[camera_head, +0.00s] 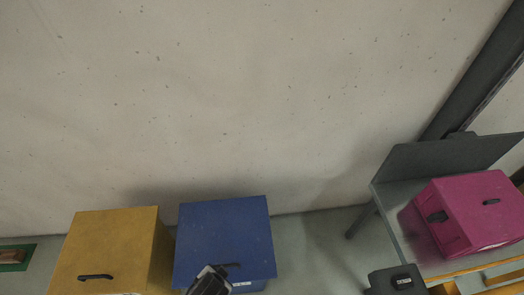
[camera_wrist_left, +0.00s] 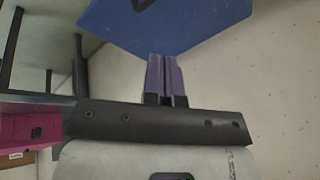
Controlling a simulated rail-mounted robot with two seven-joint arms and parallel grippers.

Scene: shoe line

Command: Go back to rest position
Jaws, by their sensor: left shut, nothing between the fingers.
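My left gripper (camera_head: 209,280) shows at the bottom edge of the head view, in front of the blue box (camera_head: 222,235). In the left wrist view its two fingers (camera_wrist_left: 167,78) are together, with nothing between them. The blue box (camera_wrist_left: 165,25) is beyond the fingertips there, and its black handle shows at the top edge. I cannot tell whether the fingertips touch the box. My right gripper is not in view.
A yellow box (camera_head: 105,250) with a black handle stands left of the blue one. A pink box (camera_head: 470,212) sits on a grey table (camera_head: 400,205) at the right. A concrete wall (camera_head: 240,100) stands behind. A green-edged item (camera_head: 14,257) is at the far left.

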